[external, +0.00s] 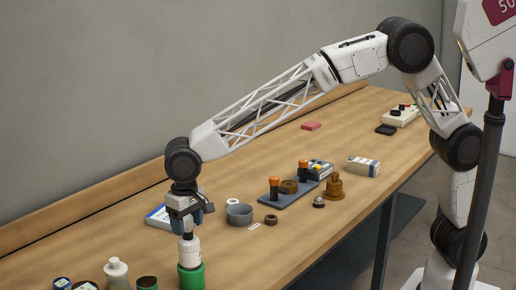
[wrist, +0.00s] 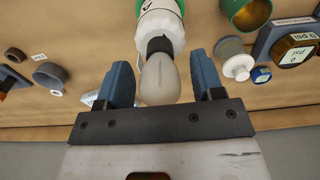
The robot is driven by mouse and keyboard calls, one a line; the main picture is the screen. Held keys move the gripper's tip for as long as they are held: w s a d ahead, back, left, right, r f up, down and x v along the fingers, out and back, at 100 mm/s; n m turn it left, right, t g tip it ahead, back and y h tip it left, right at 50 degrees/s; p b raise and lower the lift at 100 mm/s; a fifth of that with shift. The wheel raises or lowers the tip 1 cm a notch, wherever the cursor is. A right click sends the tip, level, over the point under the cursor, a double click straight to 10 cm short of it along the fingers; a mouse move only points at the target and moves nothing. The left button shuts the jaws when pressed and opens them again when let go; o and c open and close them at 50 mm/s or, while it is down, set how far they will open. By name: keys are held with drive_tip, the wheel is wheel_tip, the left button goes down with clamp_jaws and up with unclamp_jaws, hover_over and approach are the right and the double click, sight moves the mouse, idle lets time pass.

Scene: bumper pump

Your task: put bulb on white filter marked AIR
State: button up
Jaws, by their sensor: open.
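A pale grey-beige bulb (wrist: 160,82) lies between the fingers of my gripper (wrist: 163,72) in the wrist view. The fingers are open, with a visible gap on both sides of the bulb. The bulb's far end meets a black collar at a white cylinder (wrist: 158,22), which has a green band; its marking is too small to read. In the external view the white cylinder (external: 189,251) stands upright in a green base (external: 191,277), directly below my gripper (external: 184,224). The bulb is mostly hidden there by the fingers.
Several bottles and jars, including a white-capped one (external: 116,272), stand at the front left. A grey bowl (external: 239,215), a brown ring (external: 271,220) and a blue-grey plate with orange-topped posts (external: 288,196) lie to the right. A blue-white box (external: 158,217) lies behind my gripper.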

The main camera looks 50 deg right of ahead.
drive_tip(key=shift+r, duration=0.15)
wheel_tip(320, 180, up, 12)
idle(0.6)
idle(0.8)
drive_tip(key=shift+d, duration=0.25)
drive_tip(key=s+d+r+t, duration=0.1)
drive_tip(key=s+d+r, duration=0.1)
drive_tip(key=d, duration=1.6)
drive_tip(key=s+d+r, duration=0.2)
drive_tip(key=s+d, duration=0.1)
drive_tip(key=d, duration=1.4)
drive_tip(key=s+d+f, duration=0.5)
drive_tip(key=s+d, duration=0.6)
drive_tip(key=d, duration=0.1)
drive_tip(key=s+d+f+t, duration=0.1)
drive_tip(key=s+d+f, duration=0.4)
drive_tip(key=s+d, duration=0.6)
drive_tip(key=shift+s+d+t, duration=0.3)
drive_tip(key=shift+d, duration=0.65)
